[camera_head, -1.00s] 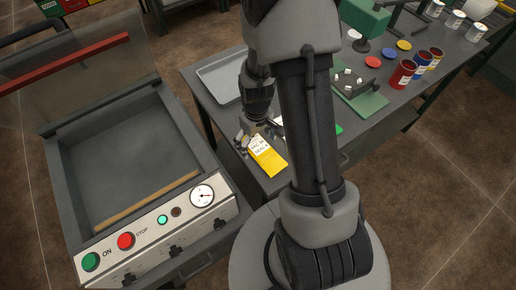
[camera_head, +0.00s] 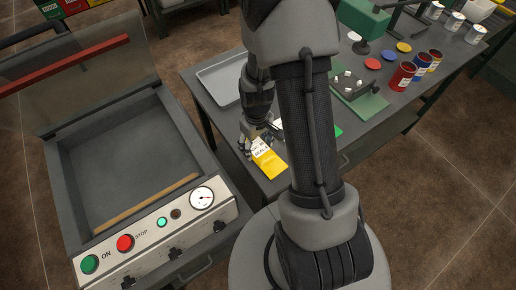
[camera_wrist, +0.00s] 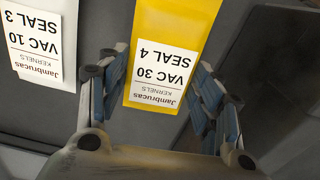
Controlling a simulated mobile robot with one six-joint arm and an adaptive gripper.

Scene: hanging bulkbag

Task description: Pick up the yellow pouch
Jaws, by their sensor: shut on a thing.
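The yellow pouch (camera_head: 271,164) with a white label lies at the near left corner of the dark table. In the wrist view the yellow pouch (camera_wrist: 178,22) shows its label, upside down, reading "VAC 30 SEAL 4". My gripper (camera_head: 259,137) is at the labelled end of the pouch. In the wrist view my gripper (camera_wrist: 161,88) has a blue-padded finger along each side edge of the pouch, shut on it. I cannot tell whether the pouch is clear of the tabletop.
A white pouch (camera_wrist: 45,42) labelled "VAC 10 SEAL 3" lies beside it. A grey tray (camera_head: 207,72) is behind on the table (camera_head: 408,98). A sealing machine (camera_head: 70,215) with its lid raised stands left. Paint cans (camera_head: 402,76) stand at the right.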

